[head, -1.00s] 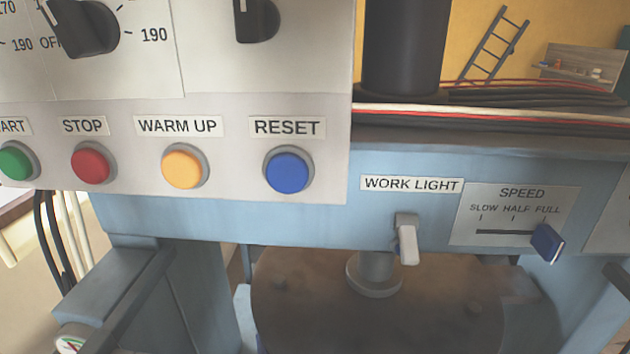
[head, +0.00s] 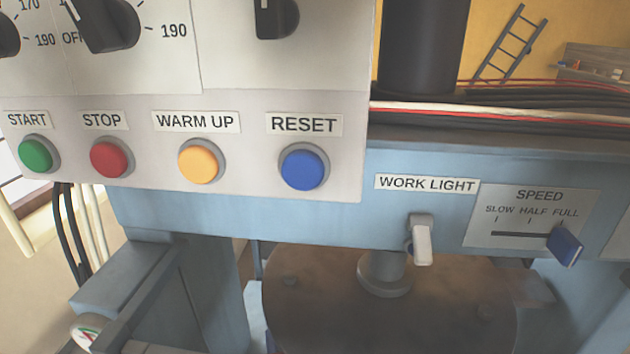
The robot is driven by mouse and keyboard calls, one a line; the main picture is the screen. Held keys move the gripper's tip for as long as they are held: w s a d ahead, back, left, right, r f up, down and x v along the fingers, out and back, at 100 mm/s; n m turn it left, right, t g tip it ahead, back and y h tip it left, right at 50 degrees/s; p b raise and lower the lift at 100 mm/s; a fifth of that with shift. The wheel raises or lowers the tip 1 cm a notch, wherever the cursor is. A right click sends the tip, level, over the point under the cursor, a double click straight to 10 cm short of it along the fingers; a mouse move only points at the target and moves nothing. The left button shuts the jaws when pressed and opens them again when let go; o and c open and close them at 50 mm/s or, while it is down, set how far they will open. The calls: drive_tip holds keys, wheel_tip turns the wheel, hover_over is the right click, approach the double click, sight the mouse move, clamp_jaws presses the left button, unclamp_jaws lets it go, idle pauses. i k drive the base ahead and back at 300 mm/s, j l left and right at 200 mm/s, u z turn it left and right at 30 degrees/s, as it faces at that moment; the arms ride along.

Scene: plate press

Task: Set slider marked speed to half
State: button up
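The speed slider has a blue knob (head: 565,246) on a grey plate (head: 484,226) marked SPEED, at the right of the head view. The plate reads SLOW, HALF, FULL from left to right, with a tick under each word. The knob is at the right end of the dark slot (head: 520,235), below FULL. My gripper is not in view.
Left of the slider is a light-coloured WORK LIGHT lever (head: 422,241). A control panel holds RESET (head: 303,167), WARM UP (head: 201,161), STOP (head: 111,160) and START (head: 36,154) buttons. Below is a round brown plate (head: 330,315). Red and white cables (head: 500,110) run behind.

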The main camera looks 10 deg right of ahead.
sight(562, 244)
drive_tip(key=k+l+z, duration=0.1)
drive_tip(key=z, duration=0.3)
drive_tip(key=k+l+z, duration=0.1)
drive_tip(key=z, duration=0.25)
drive_tip(key=k+l+z, duration=0.1)
drive_tip(key=l+z, duration=0.3)
drive_tip(key=j, duration=0.1)
